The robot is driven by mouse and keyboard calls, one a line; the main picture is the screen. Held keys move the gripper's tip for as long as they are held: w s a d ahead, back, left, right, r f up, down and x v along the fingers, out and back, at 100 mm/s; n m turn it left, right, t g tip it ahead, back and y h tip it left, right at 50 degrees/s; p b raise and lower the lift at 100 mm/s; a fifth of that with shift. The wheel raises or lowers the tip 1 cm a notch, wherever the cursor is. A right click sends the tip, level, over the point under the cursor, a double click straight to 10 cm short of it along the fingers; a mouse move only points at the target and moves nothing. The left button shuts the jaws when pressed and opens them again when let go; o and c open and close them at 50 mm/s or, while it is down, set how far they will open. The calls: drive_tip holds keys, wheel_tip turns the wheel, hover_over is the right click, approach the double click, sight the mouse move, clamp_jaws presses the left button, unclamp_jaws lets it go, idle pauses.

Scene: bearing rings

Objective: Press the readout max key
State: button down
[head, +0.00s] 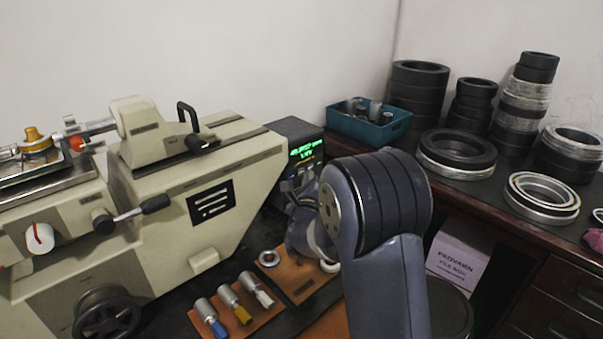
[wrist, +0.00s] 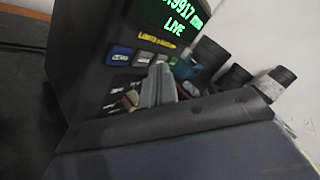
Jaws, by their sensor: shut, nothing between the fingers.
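The readout is a dark box with a green-lit screen (head: 306,151), standing behind the beige machine's right end in the head view. In the wrist view its screen (wrist: 170,18) fills the top, showing green digits and "LIVE". Below a yellow line of text are rows of small keys, including a blue key (wrist: 120,53) and a grey key (wrist: 143,57). The key labels are too blurred to tell which is max. My gripper (wrist: 158,72) is shut and empty, its tips in front of the keys and covering some. I cannot tell whether they touch. In the head view my arm hides the fingertips.
The beige measuring machine (head: 215,170) fills the left. A teal bin (head: 368,124) and stacks of dark rings (head: 418,88) stand on the right bench. A brown mat (head: 303,284) with a small ring (head: 269,258) and several handled plugs (head: 245,300) lie in front.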

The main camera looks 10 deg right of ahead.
drive_tip(key=shift+w+a+b, duration=0.35)
drive_tip(key=shift+w+b, duration=0.2)
drive_tip(key=shift+b, duration=0.2)
idle(0.6)
idle(0.3)
drive_tip(key=shift+s+d+b, duration=0.4)
drive_tip(key=shift+s+b, duration=0.25)
drive_tip(key=shift+b, duration=0.25)
drive_tip(key=s+d+b, duration=0.2)
drive_tip(key=s+b, duration=0.2)
drive_tip(key=shift+s+d, duration=0.1)
drive_tip(key=shift+d, duration=0.3)
